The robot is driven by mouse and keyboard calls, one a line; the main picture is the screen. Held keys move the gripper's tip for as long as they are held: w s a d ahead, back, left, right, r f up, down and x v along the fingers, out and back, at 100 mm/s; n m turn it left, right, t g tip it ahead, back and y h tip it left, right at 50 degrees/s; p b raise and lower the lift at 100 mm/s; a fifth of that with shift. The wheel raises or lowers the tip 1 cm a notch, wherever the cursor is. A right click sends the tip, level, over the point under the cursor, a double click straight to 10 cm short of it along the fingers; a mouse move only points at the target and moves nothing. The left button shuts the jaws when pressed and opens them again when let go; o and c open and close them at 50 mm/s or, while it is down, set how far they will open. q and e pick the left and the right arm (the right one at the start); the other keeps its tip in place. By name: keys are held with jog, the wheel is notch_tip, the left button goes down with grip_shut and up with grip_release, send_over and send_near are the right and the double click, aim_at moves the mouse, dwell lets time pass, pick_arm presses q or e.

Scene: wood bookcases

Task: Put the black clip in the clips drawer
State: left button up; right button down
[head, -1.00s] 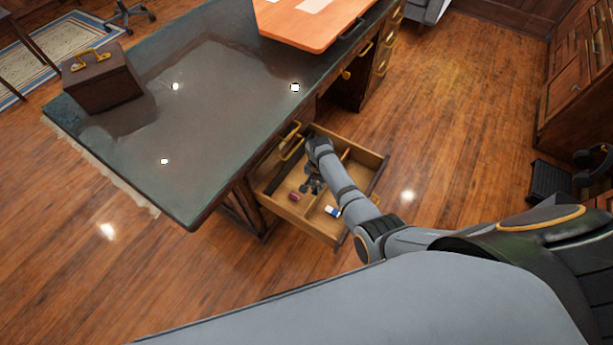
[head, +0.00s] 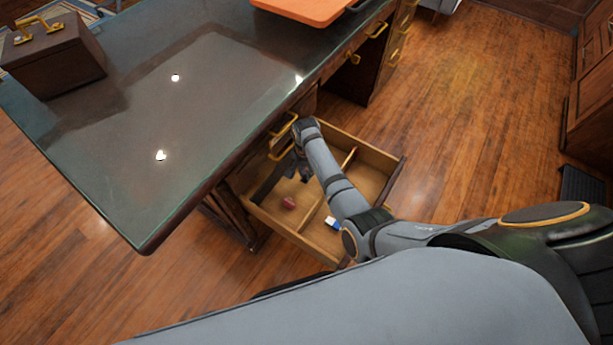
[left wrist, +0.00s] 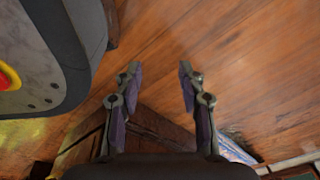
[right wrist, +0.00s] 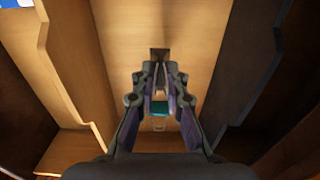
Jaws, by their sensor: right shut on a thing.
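The open drawer (head: 277,231) of the desk has wooden dividers and several compartments. My right gripper (head: 303,172) reaches down into its left compartment, partly hidden by my arm. In the right wrist view my right gripper (right wrist: 160,72) is shut on a small dark piece, which looks like the black clip (right wrist: 159,54), at its fingertips. The clip lies over or against the pale drawer bottom; I cannot tell whether it touches. My left gripper (left wrist: 157,80) is open and empty over the floor in the left wrist view, and is not seen in the head view.
A small teal thing (right wrist: 160,108) shows between the right fingers. The glass-topped desk (head: 150,120) overhangs at left, with a brown box (head: 60,62) on it.

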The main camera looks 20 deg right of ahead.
notch_tip(320, 180, down, 4)
jog(key=shift+w+r+b, duration=0.1)
jog(key=shift+r+b, duration=0.15)
jog(key=shift+b, duration=1)
jog(key=shift+r, duration=0.1)
pick_arm(q)
jog(key=w, duration=0.3)
jog(key=w+d+r, duration=0.1)
jog(key=w, duration=0.1)
jog(key=shift+w, duration=0.15)
jog(key=shift+d, duration=0.1)
pick_arm(e)
jog(key=c, duration=1.4)
grip_release()
